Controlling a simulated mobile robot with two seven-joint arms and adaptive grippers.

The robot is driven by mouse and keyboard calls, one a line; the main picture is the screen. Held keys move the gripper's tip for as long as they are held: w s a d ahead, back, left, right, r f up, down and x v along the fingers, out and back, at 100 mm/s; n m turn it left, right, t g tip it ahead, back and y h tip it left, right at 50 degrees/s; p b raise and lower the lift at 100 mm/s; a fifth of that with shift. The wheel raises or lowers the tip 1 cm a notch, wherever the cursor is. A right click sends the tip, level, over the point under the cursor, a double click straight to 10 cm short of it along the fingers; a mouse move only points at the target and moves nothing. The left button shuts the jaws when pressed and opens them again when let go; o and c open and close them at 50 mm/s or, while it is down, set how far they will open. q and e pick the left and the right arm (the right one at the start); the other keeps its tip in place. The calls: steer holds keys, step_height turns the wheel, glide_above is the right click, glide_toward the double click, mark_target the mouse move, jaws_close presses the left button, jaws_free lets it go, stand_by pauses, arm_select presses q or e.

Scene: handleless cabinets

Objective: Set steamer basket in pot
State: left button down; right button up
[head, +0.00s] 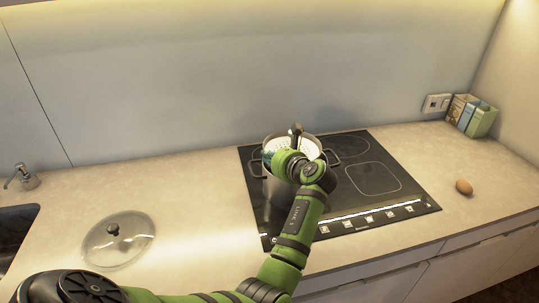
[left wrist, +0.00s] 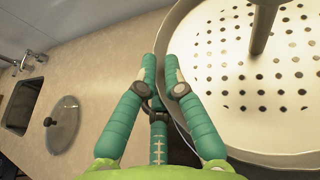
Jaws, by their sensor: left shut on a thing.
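The steamer basket (head: 310,149) is a pale perforated dish with an upright central post, at the mouth of the steel pot (head: 284,200) on the hob. In the left wrist view the basket (left wrist: 265,125) fills the right side. My left gripper (left wrist: 161,62) is shut on the basket's rim at its left side, with its teal fingers close together. My right gripper is not in view.
A glass lid (head: 132,242) with a dark knob lies on the counter left of the hob (head: 388,179). The sink (head: 12,232) is at far left. An egg (head: 464,187) and several cartons (head: 482,120) are at the right. The back wall is close behind the hob.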

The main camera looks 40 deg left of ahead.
arm_select(q)
steer(key=shift+d+f, duration=0.1)
steer(key=shift+f, duration=0.05)
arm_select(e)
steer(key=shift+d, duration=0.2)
arm_select(q)
steer(key=shift+f, duration=0.4)
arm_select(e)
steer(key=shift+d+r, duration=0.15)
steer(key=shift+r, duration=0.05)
arm_select(q)
steer(key=c, duration=1.4)
jaws_free()
steer(key=shift+o, duration=0.2)
steer(key=shift+r, duration=0.1)
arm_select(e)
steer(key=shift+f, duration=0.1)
